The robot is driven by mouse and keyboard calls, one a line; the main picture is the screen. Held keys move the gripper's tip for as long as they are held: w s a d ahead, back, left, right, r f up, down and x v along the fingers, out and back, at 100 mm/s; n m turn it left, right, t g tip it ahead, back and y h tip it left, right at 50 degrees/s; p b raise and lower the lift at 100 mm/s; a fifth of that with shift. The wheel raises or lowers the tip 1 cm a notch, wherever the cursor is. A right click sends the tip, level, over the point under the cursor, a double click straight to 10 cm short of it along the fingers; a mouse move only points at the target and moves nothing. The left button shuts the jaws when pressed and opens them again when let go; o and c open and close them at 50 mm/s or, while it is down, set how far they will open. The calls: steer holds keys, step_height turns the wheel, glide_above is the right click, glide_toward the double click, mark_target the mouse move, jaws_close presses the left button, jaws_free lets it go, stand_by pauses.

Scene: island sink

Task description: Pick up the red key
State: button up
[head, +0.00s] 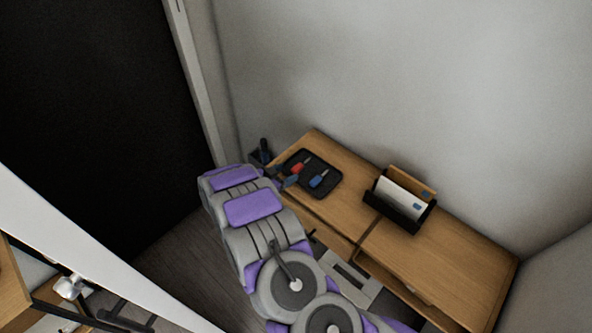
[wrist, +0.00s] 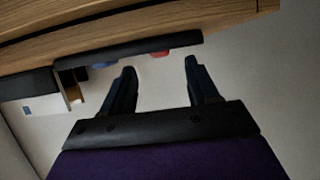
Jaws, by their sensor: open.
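The red key (head: 298,168) lies in a black tray (head: 332,191) on the wooden desk, near the tray's left side. A blue key (head: 319,179) lies to its right in the same tray. My gripper (head: 277,167) is open and empty, at the left edge of the tray, close to the red key. In the wrist view, my gripper (wrist: 160,68) has its two dark fingers spread. Slivers of the red key (wrist: 162,54) and the blue key (wrist: 103,65) show past the rim of the tray (wrist: 140,47); the red one lies between the fingertips in that picture. Most of both is hidden there.
A black letter holder (head: 395,212) with envelopes stands on the desk (head: 455,245) right of the tray. A drawer front runs below the desktop. A grey wall (head: 400,80) rises behind. A dark doorway or panel (head: 90,110) is at the left.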

mark_target(295, 168)
steer(key=shift+w+d+f, duration=0.1)
steer(key=shift+w+d, duration=0.15)
steer(key=shift+d, duration=0.35)
steer(key=w, duration=0.1)
steer(key=w+d+f+b, duration=0.1)
steer(key=w, duration=0.1)
steer(key=shift+w+d+f+b, duration=0.15)
steer(key=shift+w+f+b, duration=0.15)
steer(key=shift+w+f, duration=0.1)
steer(key=shift+d, duration=0.5)
steer(key=shift+d+r, duration=0.1)
steer(key=c, duration=0.3)
steer(key=shift+a, duration=0.35)
steer(key=c, duration=0.6)
steer(key=shift+c, duration=0.8)
